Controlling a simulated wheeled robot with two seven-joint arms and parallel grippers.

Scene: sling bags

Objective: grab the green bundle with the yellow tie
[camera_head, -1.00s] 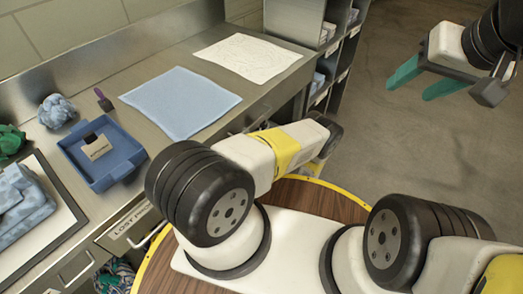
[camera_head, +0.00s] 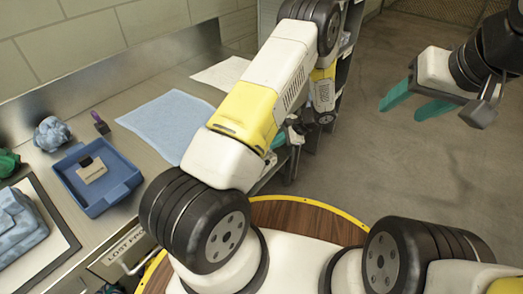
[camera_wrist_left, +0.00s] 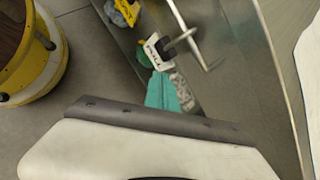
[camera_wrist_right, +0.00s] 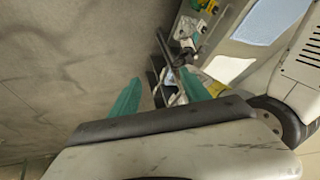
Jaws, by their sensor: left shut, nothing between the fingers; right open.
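A green bundle (camera_head: 8,163) lies at the far left edge of the counter in the head view, partly cut off. I cannot make out a yellow tie on it there. A small green thing (camera_wrist_left: 144,55) and a yellow thing (camera_wrist_left: 127,10) show in the left wrist view, too small to identify. My left gripper (camera_wrist_left: 163,92) is shut and empty; in the head view it is mostly hidden behind my left arm. My right gripper (camera_head: 425,100) is open and empty over the floor at the right, well away from the counter; its spread teal fingers also show in the right wrist view (camera_wrist_right: 158,95).
A blue tray (camera_head: 100,198) with a tag in it stands on the counter. Beside it are a grey-blue bundle (camera_head: 52,133) and a folded blue cloth (camera_head: 20,222) on a dark-edged mat. A pale blue sheet (camera_head: 165,120) and a white sheet (camera_head: 218,73) lie flat further back.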

